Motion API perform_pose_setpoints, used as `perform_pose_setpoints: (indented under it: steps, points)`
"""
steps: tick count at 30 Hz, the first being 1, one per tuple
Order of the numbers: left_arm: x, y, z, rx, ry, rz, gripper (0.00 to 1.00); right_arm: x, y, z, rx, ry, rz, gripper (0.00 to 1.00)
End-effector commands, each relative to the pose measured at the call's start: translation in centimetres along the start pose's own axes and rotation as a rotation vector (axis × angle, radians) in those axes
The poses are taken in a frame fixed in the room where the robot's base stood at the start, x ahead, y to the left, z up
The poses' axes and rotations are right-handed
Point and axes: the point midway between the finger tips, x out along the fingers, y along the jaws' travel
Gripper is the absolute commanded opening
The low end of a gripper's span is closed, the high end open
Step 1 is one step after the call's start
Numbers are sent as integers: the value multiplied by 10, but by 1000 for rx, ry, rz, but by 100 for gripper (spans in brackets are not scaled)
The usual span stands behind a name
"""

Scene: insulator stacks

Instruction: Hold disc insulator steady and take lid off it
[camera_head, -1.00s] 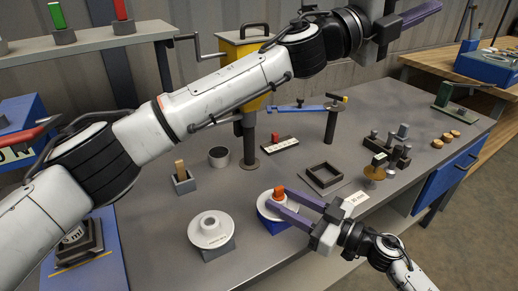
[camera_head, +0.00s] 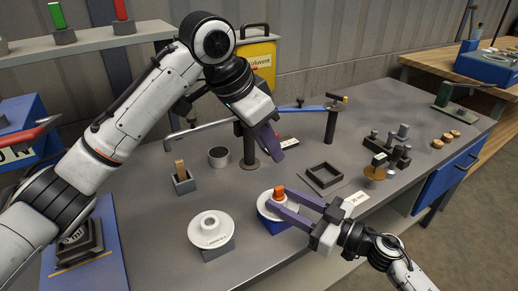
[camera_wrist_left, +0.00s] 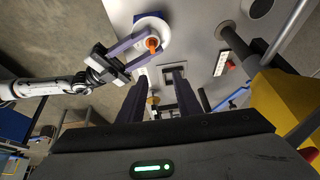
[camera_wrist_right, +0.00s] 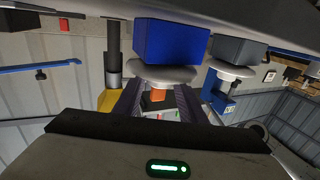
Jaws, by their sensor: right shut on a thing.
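The disc insulator is a white disc (camera_head: 265,212) on a blue block (camera_head: 273,226), with an orange lid (camera_head: 278,192) on top. My right gripper (camera_head: 276,204) reaches it from the right, its purple fingers closed on the insulator on either side below the lid. The right wrist view shows the orange lid (camera_wrist_right: 158,95) between the fingers, with the white disc (camera_wrist_right: 165,73) against the blue block. My left gripper (camera_head: 276,141) hangs above the bench behind the insulator, apart from it. Its fingers are spread and empty in the left wrist view (camera_wrist_left: 160,76).
A second white disc (camera_head: 211,242) stands on a grey block to the left. A grey holder with a wooden peg (camera_head: 183,178), a dark cylinder (camera_head: 219,156) and a post are behind. A square frame (camera_head: 324,178) and a card (camera_head: 356,198) lie to the right.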

Motion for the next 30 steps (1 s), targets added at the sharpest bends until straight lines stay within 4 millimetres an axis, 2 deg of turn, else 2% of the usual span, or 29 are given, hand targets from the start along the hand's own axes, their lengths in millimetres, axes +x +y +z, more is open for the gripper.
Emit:
perform_pose_setpoints:
  steps: [3,8,21,25,30]
  points:
    - [-3,5,18,-8,-52,39,31,0,-1,0,0,0,-2,0]
    - [6,7,25,-10,-74,53,31,0,-1,0,0,0,-2,0]
    - [84,11,29,-10,-71,50,31,0,-1,0,0,0,-3,0]
    - [102,11,30,-10,-71,50,31,0,-1,0,0,0,-3,0]
    - [113,11,31,-9,-70,48,31,0,-1,0,0,0,-3,0]
